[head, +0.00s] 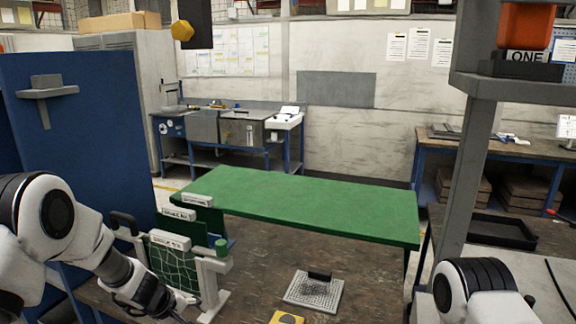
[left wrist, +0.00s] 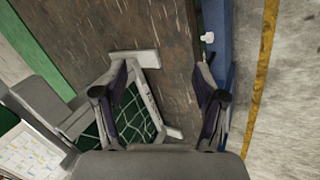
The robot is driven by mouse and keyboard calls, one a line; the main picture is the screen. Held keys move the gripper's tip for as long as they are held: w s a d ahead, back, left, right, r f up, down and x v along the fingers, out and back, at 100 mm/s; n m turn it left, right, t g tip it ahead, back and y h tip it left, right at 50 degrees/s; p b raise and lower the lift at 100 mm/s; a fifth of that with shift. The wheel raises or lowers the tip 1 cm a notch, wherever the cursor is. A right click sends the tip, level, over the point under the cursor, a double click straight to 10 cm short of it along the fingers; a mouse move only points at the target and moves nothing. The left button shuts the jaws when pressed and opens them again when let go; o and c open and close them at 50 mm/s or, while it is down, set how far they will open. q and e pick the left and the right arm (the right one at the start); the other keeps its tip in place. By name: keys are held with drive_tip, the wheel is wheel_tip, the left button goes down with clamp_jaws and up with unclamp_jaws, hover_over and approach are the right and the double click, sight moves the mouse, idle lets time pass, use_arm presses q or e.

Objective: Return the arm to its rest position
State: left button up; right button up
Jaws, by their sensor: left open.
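My left arm comes in from the left in the head view. My left gripper (head: 172,306) is low, at the near end of the brown bench, just left of the white-framed rack. It also shows in the left wrist view (left wrist: 162,96), with its two fingers wide apart and nothing clasped between them. The green netted panel of the rack (left wrist: 118,122) lies beyond and partly behind the left finger there; I cannot tell how near it is. My right arm shows at the lower right of the head view, but its gripper is out of the picture.
The brown bench (head: 255,262) holds the rack with green panels (head: 172,256), a perforated grey plate (head: 314,292) with a dark block, and a yellow piece (head: 286,318). A clear green table (head: 310,205) stands behind. A grey post (head: 466,180) rises at right.

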use_arm(q)
drive_tip(key=s+f+m+g+y+b, duration=0.1)
drive_tip(key=s+f+m+g, duration=0.15)
drive_tip(key=s+f, duration=0.95)
drive_tip(key=s+a+f+m+g+y+b, duration=0.1)
drive_tip(key=s+f+g, duration=0.1)
drive_tip(key=s+f, duration=0.35)
drive_tip(key=s+a+f+m+g+y, duration=0.1)
drive_tip(key=s+f, duration=0.1)
drive_tip(key=s, duration=0.6)
drive_tip(key=s+a+f+m+g+y+b, duration=0.1)
drive_tip(key=s+f+g, duration=0.1)
drive_tip(key=s+f, duration=0.3)
drive_tip(key=s+d+r+m+t+h, duration=0.1)
drive_tip(key=s+d+r+m+t, duration=0.1)
drive_tip(key=s, duration=0.5)
drive_tip(key=shift+s+r+m, duration=0.4)
drive_tip(key=shift+r+m, duration=0.25)
drive_tip(key=shift+m, duration=0.5)
drive_tip(key=shift+t, duration=0.25)
